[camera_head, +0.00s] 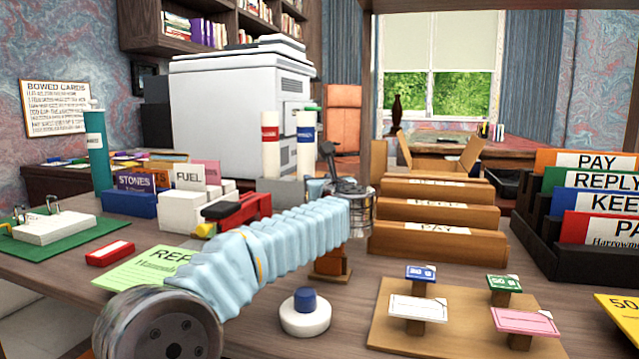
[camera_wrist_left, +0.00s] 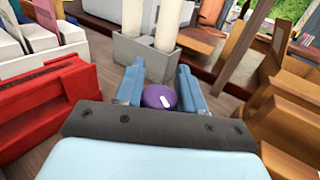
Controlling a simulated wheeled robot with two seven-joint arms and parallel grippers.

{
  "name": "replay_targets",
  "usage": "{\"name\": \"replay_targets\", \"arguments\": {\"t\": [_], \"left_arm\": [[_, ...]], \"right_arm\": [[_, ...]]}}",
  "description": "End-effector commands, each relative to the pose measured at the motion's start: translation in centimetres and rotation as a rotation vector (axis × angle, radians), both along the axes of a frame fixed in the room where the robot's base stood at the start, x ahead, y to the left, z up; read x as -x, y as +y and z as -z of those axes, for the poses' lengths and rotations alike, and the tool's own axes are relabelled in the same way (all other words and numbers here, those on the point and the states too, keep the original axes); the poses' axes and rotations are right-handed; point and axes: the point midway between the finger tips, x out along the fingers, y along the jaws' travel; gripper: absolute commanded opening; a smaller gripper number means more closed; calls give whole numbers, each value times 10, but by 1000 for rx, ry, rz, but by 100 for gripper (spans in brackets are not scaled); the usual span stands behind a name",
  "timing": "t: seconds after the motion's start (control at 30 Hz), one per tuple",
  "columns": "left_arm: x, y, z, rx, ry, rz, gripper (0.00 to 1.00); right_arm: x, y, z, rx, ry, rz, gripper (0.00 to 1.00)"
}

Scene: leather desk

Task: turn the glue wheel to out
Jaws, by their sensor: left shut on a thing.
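A round purple wheel (camera_wrist_left: 158,97) with a small white mark lies between the fingers of my left gripper (camera_wrist_left: 160,75) in the left wrist view. The fingers stand on both sides of it and the gripper is shut on it. I take it for the glue wheel; no wording beside it can be read. In the head view my left gripper (camera_head: 326,184) is in front of a grey block (camera_head: 283,190) that holds two white tubes. My pale blue arm hides much of that area, and I cannot make out the wheel there. My right gripper is not in view.
A red stapler-like object (camera_head: 240,209) and card boxes stand left of the gripper. Wooden trays (camera_head: 437,240) stand close on its right. A white disc with a blue knob (camera_head: 305,312) and a board of small stamps (camera_head: 389,328) are in front.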

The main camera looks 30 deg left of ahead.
Motion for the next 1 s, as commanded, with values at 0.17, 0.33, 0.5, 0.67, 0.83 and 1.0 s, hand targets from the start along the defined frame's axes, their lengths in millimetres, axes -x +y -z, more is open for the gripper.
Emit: {"name": "replay_targets", "arguments": {"t": [0.17, 0.33, 0.5, 0.67, 0.83, 1.0], "left_arm": [[0, 0, 1, 1, 1, 1, 8], [0, 0, 1, 1, 1, 1, 8], [0, 0, 0, 1, 1, 1, 8], [0, 0, 0, 1, 1, 1, 8], [0, 0, 0, 0, 0, 1, 8], [0, 0, 0, 0, 0, 1, 59]], "right_arm": [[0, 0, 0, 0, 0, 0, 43], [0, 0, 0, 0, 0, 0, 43], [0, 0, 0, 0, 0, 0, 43], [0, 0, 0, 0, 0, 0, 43], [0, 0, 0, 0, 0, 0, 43], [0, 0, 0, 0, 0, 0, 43]]}}
